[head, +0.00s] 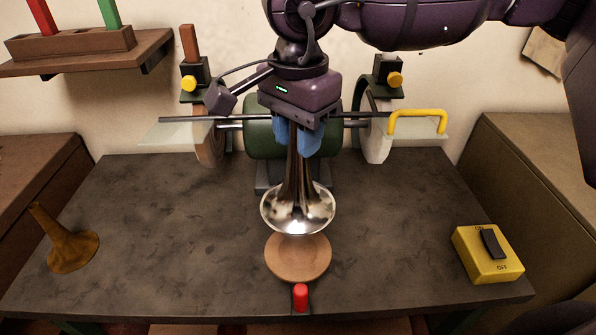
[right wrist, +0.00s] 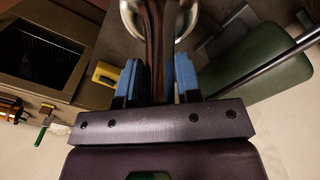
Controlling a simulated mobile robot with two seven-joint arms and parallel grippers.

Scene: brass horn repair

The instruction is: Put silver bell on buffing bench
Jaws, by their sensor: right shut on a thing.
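The silver bell (head: 298,205) hangs upright in the head view, flared mouth down and narrow stem up. My right gripper (head: 298,138) with blue fingers is shut on the stem from above. The bell also shows in the right wrist view (right wrist: 160,20) between the blue fingers (right wrist: 158,82). The buffing bench (head: 180,240) is the dark table below. The bell appears to be above the bench, just behind a round tan disc (head: 298,262); I cannot tell the exact gap under its rim. My left gripper is not in view.
A brass-brown horn bell (head: 72,248) stands at the bench's left. A yellow switch box (head: 487,254) sits at the right, and a red knob (head: 300,296) at the front edge. The green buffing machine (head: 258,140) with its wheels and long rod stands behind the gripper.

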